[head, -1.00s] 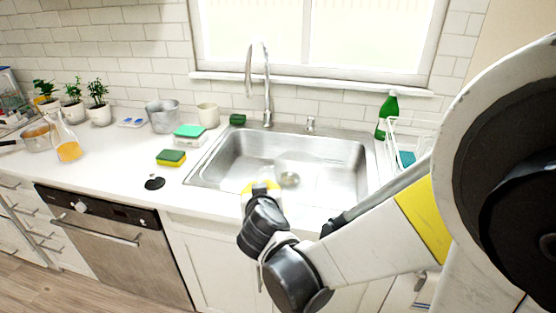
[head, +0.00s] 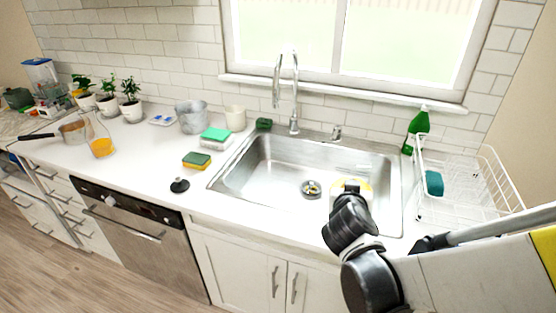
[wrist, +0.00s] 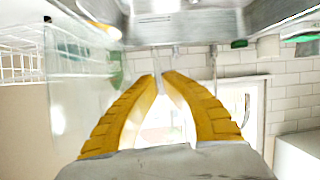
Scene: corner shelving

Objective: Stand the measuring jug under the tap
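The measuring jug looks like the clear, see-through body (wrist: 82,105) filling the left of the wrist view, close to my fingers. Its outline is faint, and I cannot make it out clearly in the head view. My gripper (head: 350,187) is over the front right of the sink (head: 265,165). In the wrist view its yellow fingers (wrist: 158,82) are drawn close together with a narrow gap, seemingly on a part of the jug. The tap (head: 290,90) rises behind the sink's back edge, left of my gripper, its spout over the basin.
A white dish rack (head: 465,185) and a green bottle (head: 417,130) stand right of the sink. The basin around the drain (head: 311,188) looks clear.

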